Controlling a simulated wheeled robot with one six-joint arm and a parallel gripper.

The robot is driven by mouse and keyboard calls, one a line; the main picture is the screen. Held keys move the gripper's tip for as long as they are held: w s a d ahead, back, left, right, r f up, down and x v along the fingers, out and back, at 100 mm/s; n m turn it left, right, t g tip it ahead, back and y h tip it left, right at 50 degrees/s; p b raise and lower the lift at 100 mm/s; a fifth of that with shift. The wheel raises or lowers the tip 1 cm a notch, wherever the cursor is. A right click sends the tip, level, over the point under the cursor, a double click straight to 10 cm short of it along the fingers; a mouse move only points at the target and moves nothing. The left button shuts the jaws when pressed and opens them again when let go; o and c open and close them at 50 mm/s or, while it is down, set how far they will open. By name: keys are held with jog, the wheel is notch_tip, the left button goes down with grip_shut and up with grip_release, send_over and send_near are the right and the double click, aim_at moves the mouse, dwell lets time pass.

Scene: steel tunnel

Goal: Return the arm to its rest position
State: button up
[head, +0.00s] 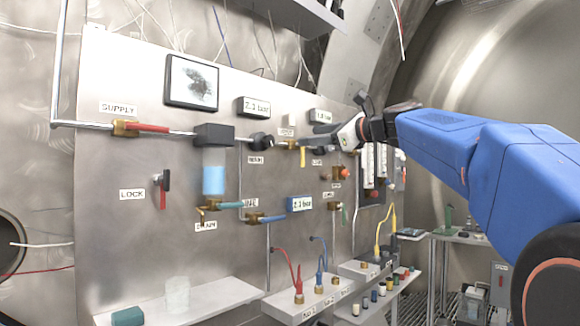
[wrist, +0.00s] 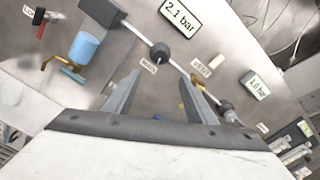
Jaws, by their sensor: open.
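My blue arm reaches in from the right in the head view, with my gripper (head: 312,140) in front of the upper right part of the steel panel (head: 120,215). In the wrist view, my gripper (wrist: 158,90) has its two grey fingers apart, with nothing between them but the view of the panel. The black round knob (wrist: 160,53) shows beyond the fingertips, and the knob also shows in the head view (head: 260,140), left of the gripper. I cannot tell whether a finger touches any fitting.
The panel carries a red-handled supply valve (head: 145,127), a blue-filled cylinder (head: 213,178), a pressure display (head: 254,107) and a lock switch (head: 163,188). Below, a shelf (head: 215,298) holds a clear cup (head: 178,295). Red, blue and yellow cables rise from the lower boxes.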

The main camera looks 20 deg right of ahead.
jog(key=s+a+f+n+g+h, duration=0.1)
jog(key=s+a+f+n+g, duration=0.25)
jog(key=f, duration=0.75)
jog(key=s+a+f+n+g+h, duration=0.15)
jog(key=s+f+n, duration=0.25)
jog(key=s+f, duration=0.45)
jog(key=s+a+f+n+g+h, duration=0.1)
jog(key=s+a+f+n+g, duration=0.2)
jog(key=f, duration=0.9)
jog(key=s+d+f+n+g+h, duration=0.1)
jog(key=s+d+f+n+h, duration=0.1)
jog(key=s+f+n, duration=0.5)
jog(key=s+d+f+n+g+h, duration=0.2)
jog(key=s+f+n, duration=0.4)
jog(key=s+f, duration=0.7)
notch_tip(320, 180, down, 8)
jog(key=shift+s+f+n+h, duration=0.15)
jog(key=shift+s+n+h, duration=0.05)
jog(key=shift+n+h, duration=0.15)
